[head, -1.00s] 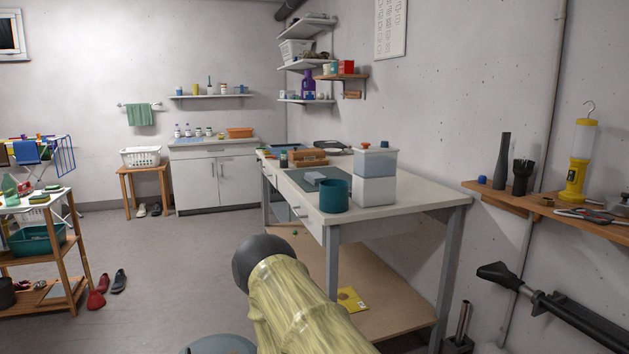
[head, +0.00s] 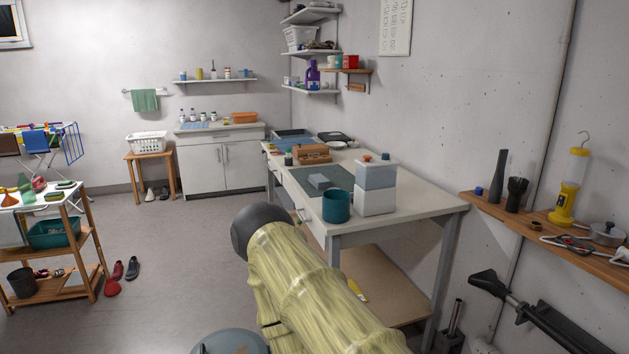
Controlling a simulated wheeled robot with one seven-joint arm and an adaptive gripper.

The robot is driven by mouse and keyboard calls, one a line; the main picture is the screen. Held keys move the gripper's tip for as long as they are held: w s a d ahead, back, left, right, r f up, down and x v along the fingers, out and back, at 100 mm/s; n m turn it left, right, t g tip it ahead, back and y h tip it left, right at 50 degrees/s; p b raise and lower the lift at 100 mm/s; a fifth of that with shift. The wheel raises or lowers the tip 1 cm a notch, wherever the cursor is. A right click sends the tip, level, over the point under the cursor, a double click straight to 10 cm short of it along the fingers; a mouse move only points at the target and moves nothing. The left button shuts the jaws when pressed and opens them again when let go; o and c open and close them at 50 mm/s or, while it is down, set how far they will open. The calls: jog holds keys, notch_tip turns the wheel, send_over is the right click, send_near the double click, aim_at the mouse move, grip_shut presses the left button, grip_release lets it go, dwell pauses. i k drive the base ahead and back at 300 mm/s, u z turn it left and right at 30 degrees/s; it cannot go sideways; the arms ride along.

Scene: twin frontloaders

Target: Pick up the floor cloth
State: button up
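I cannot pick out the floor cloth for certain. A green cloth (head: 144,100) hangs over a rail on the back wall. A small grey block-like thing (head: 319,181) lies on the dark mat on the workbench; I cannot tell what it is. My arm crosses the lower middle of the head view, in front of the workbench. My gripper does not show, so its fingers and anything in them are hidden.
The workbench (head: 405,204) stands along the right wall, bearing a teal pot (head: 336,205) and a white-blue container (head: 375,190). A wall shelf (head: 545,232) juts out at right. A wooden rack (head: 84,255) and shoes (head: 132,268) are at left. The floor (head: 180,250) between is clear.

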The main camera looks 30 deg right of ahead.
aim_at(318, 181)
jog(key=u, duration=0.7)
jog(key=k, duration=0.95)
jog(key=u, duration=0.4)
jog(key=i, duration=1.9)
jog(key=z, duration=0.7)
jog(key=i, duration=1.8)
jog(key=z, duration=0.35)
jog(key=i, duration=1.65)
jog(key=z, duration=0.45)
jog(key=i, duration=1.55)
jog(key=z, duration=0.95)
jog(key=i, duration=1.2)
jog(key=z, duration=2)
jog(key=i, duration=0.8)
jog(key=z, duration=0.7)
